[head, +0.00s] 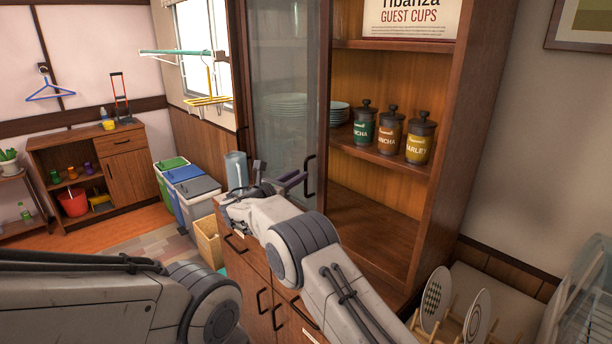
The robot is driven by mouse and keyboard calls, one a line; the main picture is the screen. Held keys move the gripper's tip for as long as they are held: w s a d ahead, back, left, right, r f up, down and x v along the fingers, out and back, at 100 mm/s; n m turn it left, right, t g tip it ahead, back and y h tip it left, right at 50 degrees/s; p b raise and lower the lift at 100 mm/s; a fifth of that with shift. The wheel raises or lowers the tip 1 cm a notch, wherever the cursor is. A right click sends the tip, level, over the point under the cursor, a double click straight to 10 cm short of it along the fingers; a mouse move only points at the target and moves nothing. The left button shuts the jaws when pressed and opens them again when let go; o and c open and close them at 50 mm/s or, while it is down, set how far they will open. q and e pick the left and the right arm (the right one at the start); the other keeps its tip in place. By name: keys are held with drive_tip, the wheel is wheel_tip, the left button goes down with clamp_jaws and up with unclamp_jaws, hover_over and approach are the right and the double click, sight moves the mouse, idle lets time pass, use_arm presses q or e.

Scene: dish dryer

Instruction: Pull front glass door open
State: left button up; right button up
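The front glass door (285,85) is a dark wood-framed pane on the left part of the tall wooden cabinet (440,150). Plates show through its glass. Its dark curved handle (309,178) is on the lower right of the door frame. My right gripper (275,176) is in front of the lower part of the door, just left of the handle. Its dark fingers look spread apart with nothing between them. One finger points toward the handle; I cannot tell whether they touch. My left arm comes in at the lower left, and its gripper is not seen.
The cabinet's right part is uncovered, with several labelled jars (390,132) on a shelf. A grey cylinder (236,169) stands on the counter left of my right gripper. Bins (190,190) stand on the floor at left. A rack with plates (475,318) is at lower right.

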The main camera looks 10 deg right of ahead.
drive_tip(key=b+v, duration=0.1)
drive_tip(key=v, duration=0.5)
drive_tip(key=shift+s, duration=0.2)
drive_tip(key=shift+a, duration=0.1)
drive_tip(key=s+d+f+m+g+y, duration=0.1)
drive_tip(key=s+m+g+y, duration=0.3)
drive_tip(key=s, duration=1.2)
drive_tip(key=s+f+m+g+y+p, duration=0.1)
drive_tip(key=s+f+m+g+y, duration=0.2)
drive_tip(key=s+m, duration=0.6)
drive_tip(key=s+d+f+m+g+y, duration=0.1)
drive_tip(key=s+m+g+y, duration=0.5)
drive_tip(key=s, duration=1.9)
drive_tip(key=shift+s+d+f+m+p, duration=0.2)
drive_tip(key=shift+d+f+m+p, duration=0.15)
drive_tip(key=shift+f+m, duration=0.35)
